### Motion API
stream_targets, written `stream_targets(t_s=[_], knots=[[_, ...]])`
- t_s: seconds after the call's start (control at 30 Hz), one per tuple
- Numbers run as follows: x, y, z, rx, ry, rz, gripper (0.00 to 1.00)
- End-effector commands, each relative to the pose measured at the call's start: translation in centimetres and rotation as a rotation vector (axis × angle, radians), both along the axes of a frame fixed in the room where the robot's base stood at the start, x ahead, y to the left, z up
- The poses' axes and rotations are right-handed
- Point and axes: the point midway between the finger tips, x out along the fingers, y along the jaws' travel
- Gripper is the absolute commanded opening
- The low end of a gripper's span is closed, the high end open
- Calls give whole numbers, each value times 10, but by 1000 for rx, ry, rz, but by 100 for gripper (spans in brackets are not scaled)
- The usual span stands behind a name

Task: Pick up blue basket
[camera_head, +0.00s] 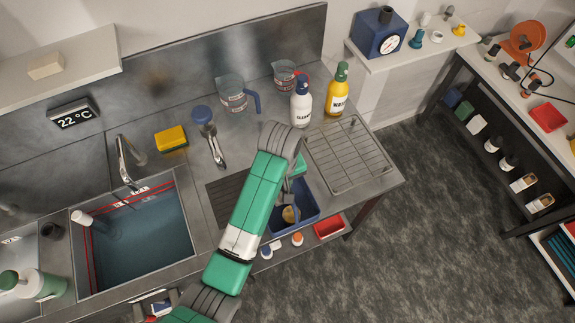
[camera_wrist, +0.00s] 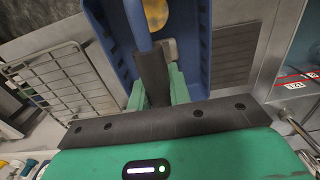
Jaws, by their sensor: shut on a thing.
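The blue basket (camera_head: 312,203) is an open box near the front edge of the bench, below the wire rack and partly hidden by my arm. In the wrist view the basket (camera_wrist: 205,45) lies around my fingers, with a blue handle bar (camera_wrist: 137,22) running down to them. A yellowish round thing (camera_head: 290,214) is inside it. My gripper (camera_wrist: 155,75) has its green fingers close together on the handle, with a dark pad between them. The exact contact is partly hidden. I cannot tell whether the basket is clear of the surface.
The wire rack (camera_head: 350,157) is right of the basket. A white bottle (camera_head: 301,104), a yellow bottle (camera_head: 337,92) and a jug (camera_head: 231,94) stand behind. The water-filled sink (camera_head: 140,240) is left. A red tray (camera_head: 329,226) sits lower; open floor lies right.

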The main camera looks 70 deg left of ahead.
Motion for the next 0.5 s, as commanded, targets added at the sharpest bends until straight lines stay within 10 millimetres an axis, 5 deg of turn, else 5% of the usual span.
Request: stream_targets(t_s=[0.2,0.5], knots=[[-35,-44,5,0,0,0,0],[-53,-66,8,1,-1,0,0]])
